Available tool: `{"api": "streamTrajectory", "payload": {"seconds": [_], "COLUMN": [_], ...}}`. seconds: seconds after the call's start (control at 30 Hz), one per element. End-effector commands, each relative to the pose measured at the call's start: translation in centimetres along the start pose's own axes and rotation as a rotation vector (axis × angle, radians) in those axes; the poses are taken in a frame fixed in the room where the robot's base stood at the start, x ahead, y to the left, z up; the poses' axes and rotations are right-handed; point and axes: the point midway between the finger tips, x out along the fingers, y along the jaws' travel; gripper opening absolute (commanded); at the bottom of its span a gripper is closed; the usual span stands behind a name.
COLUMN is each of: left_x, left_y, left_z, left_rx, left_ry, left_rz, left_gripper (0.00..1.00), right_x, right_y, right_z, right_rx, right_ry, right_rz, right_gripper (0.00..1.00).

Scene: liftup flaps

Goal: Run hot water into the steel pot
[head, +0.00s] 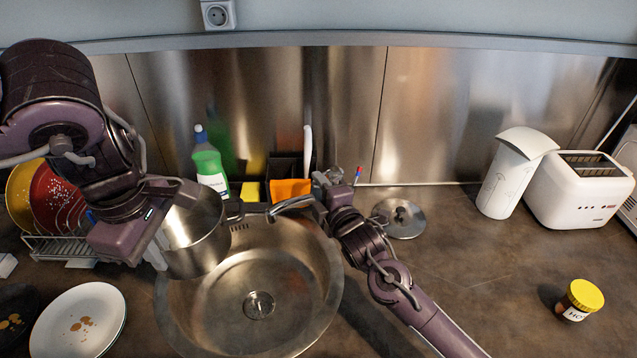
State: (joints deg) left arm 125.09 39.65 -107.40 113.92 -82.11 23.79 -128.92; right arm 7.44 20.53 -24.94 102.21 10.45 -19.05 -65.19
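The steel pot (195,240) is over the left part of the round sink (300,290), upright or slightly tilted. A dark handle (234,209) shows on its right. My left gripper (158,252) is at the pot's left side and appears shut on it; the grip is partly hidden. The tap's spout (290,203) reaches left over the sink's back edge, its tip to the right of the pot. No water stream shows. My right gripper (328,182) is at the tap's body and lever, which it largely hides. I cannot tell whether its fingers are closed.
A green soap bottle (208,163) and a sponge caddy (287,178) stand behind the sink. A pot lid (399,217) lies right of the tap. A dish rack (75,245) and white plates (78,322) are left. The right counter is mostly clear around a yellow-lidded jar (580,300).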

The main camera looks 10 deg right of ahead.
Motion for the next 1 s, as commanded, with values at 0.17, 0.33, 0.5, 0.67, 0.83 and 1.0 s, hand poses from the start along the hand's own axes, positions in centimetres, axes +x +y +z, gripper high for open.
{"api": "streamTrajectory", "payload": {"seconds": [0.17,0.33,0.5,0.67,0.83,1.0], "left_x": [-0.2,-0.2,-0.2,-0.2,-0.2,-1.7], "left_y": [0.1,0.1,0.1,0.1,0.1,0.2], "left_z": [0.0,0.0,0.0,0.0,0.0,0.0], "left_rx": [0.0,0.0,0.0,0.0,0.0,0.0], "left_ry": [0.0,0.0,0.0,0.0,0.0,0.0], "left_rz": [0.003,0.003,0.003,0.003,0.003,0.003], "left_gripper": [0.0,0.0,0.0,0.0,0.0,0.0], "right_x": [0.6,0.6,0.6,0.6,0.6,0.7], "right_y": [0.0,0.0,0.0,0.0,0.1,1.2], "right_z": [0.0,0.0,0.0,0.0,0.0,0.0], "right_rx": [0.0,0.0,0.0,0.0,0.0,0.024], "right_ry": [0.0,0.0,0.0,0.0,0.0,0.002], "right_rz": [-0.001,-0.001,-0.001,0.0,0.002,-0.018], "right_gripper": [0.3,0.3,0.13,0.0,0.0,0.0]}}
